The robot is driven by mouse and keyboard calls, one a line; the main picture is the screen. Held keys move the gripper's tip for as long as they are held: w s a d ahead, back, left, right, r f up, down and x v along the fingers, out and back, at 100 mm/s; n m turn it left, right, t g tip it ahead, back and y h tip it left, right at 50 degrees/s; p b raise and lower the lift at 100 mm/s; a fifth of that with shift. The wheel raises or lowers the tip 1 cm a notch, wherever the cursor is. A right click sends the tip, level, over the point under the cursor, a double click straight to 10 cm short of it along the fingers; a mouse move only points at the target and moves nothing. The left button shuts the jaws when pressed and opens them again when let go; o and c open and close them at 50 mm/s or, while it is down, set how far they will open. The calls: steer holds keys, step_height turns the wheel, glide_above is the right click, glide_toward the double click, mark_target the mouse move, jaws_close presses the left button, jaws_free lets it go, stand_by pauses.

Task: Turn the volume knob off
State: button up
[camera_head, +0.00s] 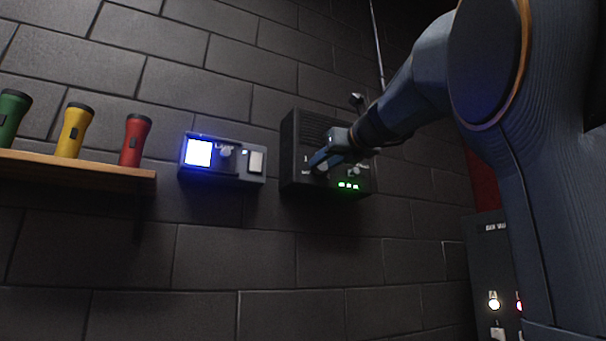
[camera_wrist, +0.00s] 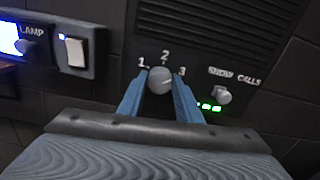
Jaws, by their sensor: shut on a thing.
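The black speaker box (camera_head: 290,150) hangs on the brick wall. Its grey round knob (camera_wrist: 160,80) has the marks 1, 2 and 3 around its upper side in the wrist view. No name or off mark shows for it; the area below is hidden by my gripper. My gripper (camera_head: 320,162) reaches in from the right, with its blue fingers on either side of this knob, shut on it. I cannot tell for sure which mark the knob points to.
A second knob (camera_wrist: 223,95), labelled show calls, sits close to the right, above green lights (camera_wrist: 208,107). Left is a lamp panel with a lit blue-white screen (camera_head: 198,152) and white switch (camera_head: 256,161). A shelf (camera_head: 75,168) holds green, yellow and red flashlights.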

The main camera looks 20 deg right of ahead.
steer(key=n+b, duration=0.2)
steer(key=n, duration=0.4)
steer(key=n+b, duration=0.3)
steer(key=n, duration=0.2)
steer(key=n+b, duration=0.2)
steer(key=n, duration=0.4)
steer(key=shift+a+f+n, duration=0.15)
steer(key=shift+f+n, duration=0.1)
steer(key=shift+n, duration=0.05)
steer(key=n+b, duration=0.2)
steer(key=n, duration=0.2)
steer(key=shift+f+n+b, duration=0.1)
steer(key=shift+n+b, duration=0.2)
steer(key=n+b, duration=0.1)
steer(key=n, duration=0.3)
steer(key=shift+f+n+b, duration=0.1)
steer(key=shift+n+b, duration=0.2)
steer(key=shift+b, duration=0.1)
steer(key=n+b, duration=0.1)
steer(key=n, duration=0.3)
steer(key=shift+b, duration=0.3)
steer(key=shift+d+n+b, duration=0.2)
steer(key=shift+n+b, duration=0.3)
steer(key=shift+n, duration=1.5)
